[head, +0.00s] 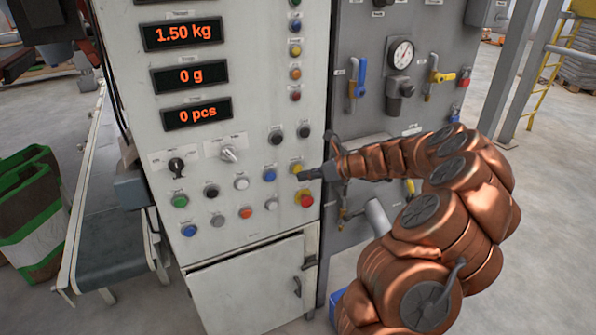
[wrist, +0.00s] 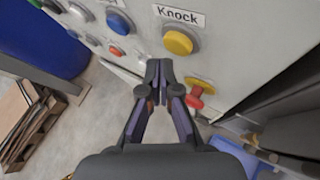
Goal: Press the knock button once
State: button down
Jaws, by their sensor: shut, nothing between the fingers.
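The knock button is a round yellow button under a "Knock" label in the wrist view (wrist: 179,42). In the head view the yellow button (head: 296,168) is on the right side of the light grey panel. My gripper (head: 302,176) is shut and empty, with its tips close to the button at its lower right in the head view. In the wrist view the closed fingertips (wrist: 159,68) are below and left of the button. I cannot tell whether they touch the panel; they do not cover the button's face.
A red emergency-stop button on a yellow base (head: 306,200) sits just below the yellow one. A blue button (head: 270,174) is to its left, with several other buttons around. A grey valve panel (head: 375,110) stands to the right. A conveyor (head: 112,240) is at the left.

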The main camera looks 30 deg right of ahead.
jog(key=shift+w, duration=0.1)
dwell(0.3)
jog(key=shift+w+p, duration=0.35)
jog(key=shift+p, duration=0.25)
jog(key=shift+w, duration=0.3)
dwell(0.4)
jog(key=shift+s+p, duration=0.15)
jog(key=shift+p, duration=0.2)
jog(key=shift+s, duration=0.6)
jog(key=s+p, duration=0.1)
jog(key=s, duration=0.5)
jog(key=shift+a, duration=0.3)
dwell(0.6)
